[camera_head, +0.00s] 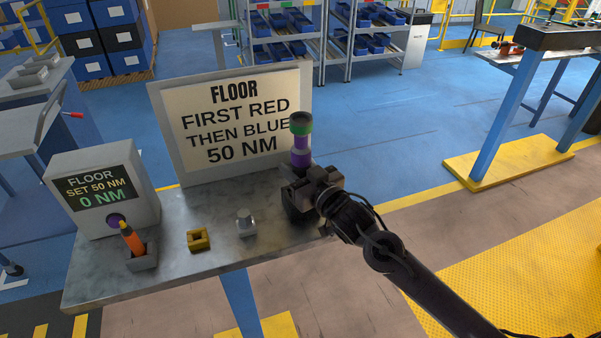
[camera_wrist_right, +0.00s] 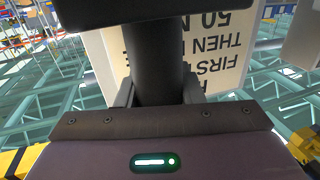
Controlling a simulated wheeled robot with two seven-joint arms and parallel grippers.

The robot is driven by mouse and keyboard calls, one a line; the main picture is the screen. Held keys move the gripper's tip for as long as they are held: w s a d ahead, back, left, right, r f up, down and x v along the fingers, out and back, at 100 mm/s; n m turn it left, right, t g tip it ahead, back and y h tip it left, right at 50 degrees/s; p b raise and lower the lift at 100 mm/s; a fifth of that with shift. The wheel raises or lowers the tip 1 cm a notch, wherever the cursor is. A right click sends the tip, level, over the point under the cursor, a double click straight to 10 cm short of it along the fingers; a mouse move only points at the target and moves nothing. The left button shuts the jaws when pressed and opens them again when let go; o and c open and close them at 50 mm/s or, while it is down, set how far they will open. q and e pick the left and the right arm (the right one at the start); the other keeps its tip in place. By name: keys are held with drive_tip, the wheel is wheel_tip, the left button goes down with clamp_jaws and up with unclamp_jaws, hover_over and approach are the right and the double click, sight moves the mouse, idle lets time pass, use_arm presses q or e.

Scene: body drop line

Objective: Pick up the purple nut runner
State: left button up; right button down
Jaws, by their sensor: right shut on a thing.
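In the right wrist view the dark shaft of the nut runner (camera_wrist_right: 160,72) sits between the two fingers of my right gripper (camera_wrist_right: 159,94). The gripper hides its lower part, so I cannot tell whether it touches the table. My left gripper is not in view.
The grey table (camera_head: 190,285) also bears an orange tool (camera_head: 131,239) in a grey holder, a yellow block (camera_head: 198,239), a grey fitting (camera_head: 245,223) and a torque display box (camera_head: 105,190). A sign board (camera_head: 232,120) stands behind. Blue floor (camera_head: 400,120) is open beyond.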

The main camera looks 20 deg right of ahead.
drive_tip(key=shift+r, duration=0.2)
drive_tip(key=shift+r, duration=0.45)
wheel_tip(320, 180, up, 19)
drive_tip(key=b, duration=0.2)
hover_over(296, 118)
